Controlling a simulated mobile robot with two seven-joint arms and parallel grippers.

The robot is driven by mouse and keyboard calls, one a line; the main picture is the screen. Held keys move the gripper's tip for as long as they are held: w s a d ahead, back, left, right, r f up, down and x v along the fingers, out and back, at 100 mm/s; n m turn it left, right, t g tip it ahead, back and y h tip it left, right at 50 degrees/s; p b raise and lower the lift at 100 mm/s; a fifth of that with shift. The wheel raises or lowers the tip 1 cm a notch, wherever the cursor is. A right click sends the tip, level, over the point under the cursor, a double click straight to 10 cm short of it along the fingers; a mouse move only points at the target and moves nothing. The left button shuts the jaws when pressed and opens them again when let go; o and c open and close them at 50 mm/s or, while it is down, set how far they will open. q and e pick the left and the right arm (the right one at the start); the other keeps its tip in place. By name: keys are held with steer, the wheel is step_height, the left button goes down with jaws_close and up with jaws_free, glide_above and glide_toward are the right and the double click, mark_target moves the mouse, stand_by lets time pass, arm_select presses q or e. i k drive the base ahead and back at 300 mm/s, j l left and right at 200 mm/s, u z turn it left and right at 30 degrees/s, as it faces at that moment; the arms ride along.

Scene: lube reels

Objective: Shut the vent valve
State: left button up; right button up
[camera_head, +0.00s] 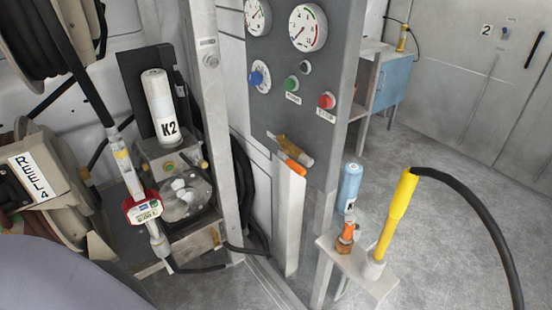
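A grey panel (276,70) stands upright in the middle of the view. It carries a blue round knob (259,77), a green button (291,83), a red button (326,101) and a small dark knob (305,67). Below them, a brass-coloured piece with an orange end (291,150) sticks out at a slant. No label that I can read says vent, so I cannot tell which part is the vent valve or whether it is open. Neither of my grippers is in view.
Gauges (307,27) top the panel. A small white shelf (357,270) holds a blue bottle (350,186) and a yellow grease handle (397,213) with a black hose (480,215). Hose reels (48,190) and a white K2 bottle (160,100) crowd the left. Floor at right is clear.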

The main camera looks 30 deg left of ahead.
mark_target(294, 167)
steer(key=j, duration=1.4)
